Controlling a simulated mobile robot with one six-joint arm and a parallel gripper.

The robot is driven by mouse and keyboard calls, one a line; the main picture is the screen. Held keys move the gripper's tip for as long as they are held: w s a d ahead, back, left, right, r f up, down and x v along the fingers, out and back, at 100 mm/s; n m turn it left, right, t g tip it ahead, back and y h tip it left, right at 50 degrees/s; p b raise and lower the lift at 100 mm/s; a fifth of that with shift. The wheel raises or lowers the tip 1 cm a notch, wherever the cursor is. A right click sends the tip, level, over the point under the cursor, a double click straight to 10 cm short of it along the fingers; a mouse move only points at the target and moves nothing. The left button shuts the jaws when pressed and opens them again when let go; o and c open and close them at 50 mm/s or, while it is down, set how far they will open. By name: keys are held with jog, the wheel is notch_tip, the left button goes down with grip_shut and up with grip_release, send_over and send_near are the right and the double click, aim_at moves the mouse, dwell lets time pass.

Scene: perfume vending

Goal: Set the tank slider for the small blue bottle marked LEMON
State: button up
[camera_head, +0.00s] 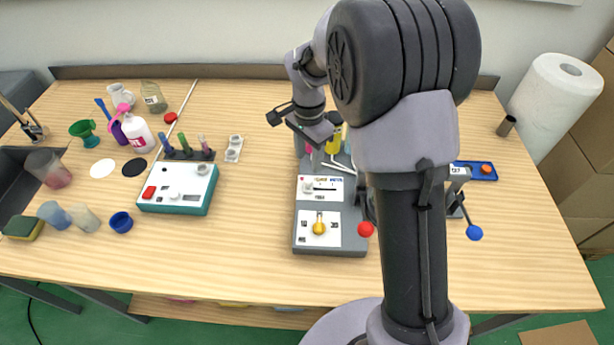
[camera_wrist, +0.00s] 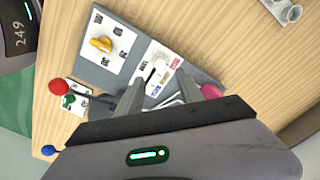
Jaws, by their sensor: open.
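The grey dispenser (camera_head: 330,250) stands mid-table, partly behind my arm. Its white slider panel (camera_head: 334,196) has a dark slot and a pale slider knob (camera_head: 308,187) near the slot's left end. The panel also shows in the wrist view (camera_wrist: 170,64), with colored labels too small to read. My gripper (camera_wrist: 159,88) is open and empty above the dispenser's rear part, its fingers pointing toward the panel; I cannot tell the exact gap to the knob. In the head view its fingertips are hard to make out. I cannot identify a small blue bottle marked LEMON.
A yellow dial (camera_head: 319,227) sits in front of the slider panel. A red-ball lever (camera_head: 366,229) and blue-ball lever (camera_head: 474,232) stand to the right. Pink and yellow items rise close around my gripper. A teal-sided box (camera_head: 178,209) stands left; bare table lies between.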

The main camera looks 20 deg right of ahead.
aim_at(308, 180)
notch_tip(308, 180, down, 8)
jog(key=shift+f+b, duration=0.1)
jog(key=shift+b, duration=0.9)
grip_shut()
dwell(0.6)
